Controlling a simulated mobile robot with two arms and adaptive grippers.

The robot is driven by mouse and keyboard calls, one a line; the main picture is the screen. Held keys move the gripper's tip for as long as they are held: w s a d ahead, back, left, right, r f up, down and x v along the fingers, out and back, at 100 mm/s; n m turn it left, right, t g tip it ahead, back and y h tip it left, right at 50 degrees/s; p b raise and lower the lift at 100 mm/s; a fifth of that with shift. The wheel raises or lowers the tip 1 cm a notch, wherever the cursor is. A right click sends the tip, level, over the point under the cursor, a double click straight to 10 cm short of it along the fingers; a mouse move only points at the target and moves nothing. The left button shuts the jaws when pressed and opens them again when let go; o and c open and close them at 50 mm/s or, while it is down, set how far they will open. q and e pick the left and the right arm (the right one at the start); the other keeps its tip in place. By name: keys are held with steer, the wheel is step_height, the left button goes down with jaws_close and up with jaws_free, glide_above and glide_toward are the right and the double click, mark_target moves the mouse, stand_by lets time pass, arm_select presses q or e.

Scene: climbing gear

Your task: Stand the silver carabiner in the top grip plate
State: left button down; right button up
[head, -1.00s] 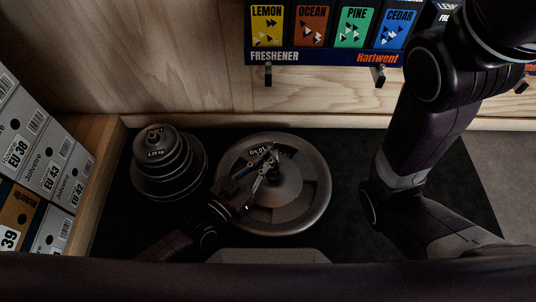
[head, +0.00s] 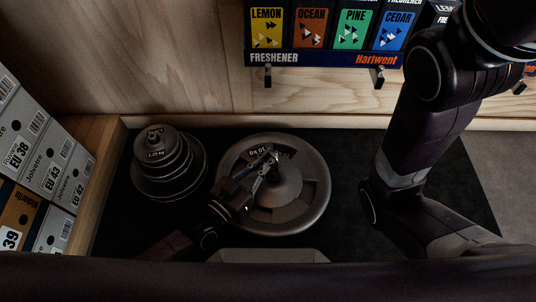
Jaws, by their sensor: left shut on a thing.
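A large dark grip plate (head: 318,205), round with recessed grip openings and a raised centre, lies flat on the dark mat. My left gripper (head: 268,168) reaches over it from the lower left, its fingers near the plate's hub. It is shut on a small, pale metallic thing, the silver carabiner (head: 278,157) as far as I can tell. The carabiner is mostly hidden by the fingers, and I cannot tell whether it touches the plate. My right gripper is not in view; only my right arm shows.
A stack of smaller weight plates (head: 150,190) stands just left of the large plate. Shoe boxes (head: 50,170) line the left side. A freshener rack (head: 325,58) hangs at the back. Bare dark mat (head: 345,150) lies right of the plate.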

arm_select(q)
steer(key=shift+r, duration=0.5)
steer(key=shift+p, duration=0.45)
steer(key=shift+f+b, duration=0.65)
steer(key=shift+f, duration=0.2)
stand_by(0.4)
steer(key=c, duration=2.4)
jaws_free()
